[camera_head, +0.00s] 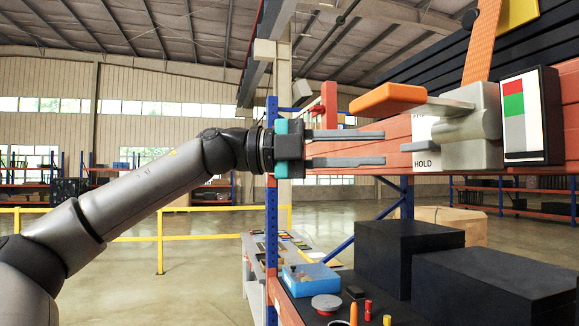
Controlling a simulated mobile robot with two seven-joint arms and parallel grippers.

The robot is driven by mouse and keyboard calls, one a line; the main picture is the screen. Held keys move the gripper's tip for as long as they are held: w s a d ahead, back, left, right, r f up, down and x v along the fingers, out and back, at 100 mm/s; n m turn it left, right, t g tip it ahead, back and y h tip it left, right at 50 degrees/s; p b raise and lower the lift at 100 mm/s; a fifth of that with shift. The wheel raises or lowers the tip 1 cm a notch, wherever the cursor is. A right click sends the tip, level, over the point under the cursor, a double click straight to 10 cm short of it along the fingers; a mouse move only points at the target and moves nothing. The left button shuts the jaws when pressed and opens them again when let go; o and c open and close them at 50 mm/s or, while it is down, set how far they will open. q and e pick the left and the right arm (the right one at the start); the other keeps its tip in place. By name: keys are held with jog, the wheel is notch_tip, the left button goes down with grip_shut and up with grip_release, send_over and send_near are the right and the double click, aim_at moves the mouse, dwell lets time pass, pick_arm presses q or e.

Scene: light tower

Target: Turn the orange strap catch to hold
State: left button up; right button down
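The strap catch has an orange handle (388,99) on a light grey lever that sticks out to the left of a grey catch body (471,132). An orange strap (482,42) runs up from the body. A white plate behind it reads HOLD (425,160) at its lower part; its upper word is mostly covered by the lever. My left gripper (384,148) is open and empty, its two fingers pointing right, below and left of the orange handle. It looks apart from the handle, though depth is hard to judge. My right gripper is not in view.
A red-orange beam (340,160) runs behind the catch. A panel with red, green and grey patches (515,105) is at its right. Below are black boxes (410,245), a blue bin (310,279) and small parts. A blue upright (271,200) stands behind my gripper.

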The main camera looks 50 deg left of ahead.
pick_arm(q)
jog(key=b+v, duration=0.3)
jog(key=v, duration=0.7)
jog(key=shift+s+a, duration=0.2)
jog(key=shift+s, duration=0.05)
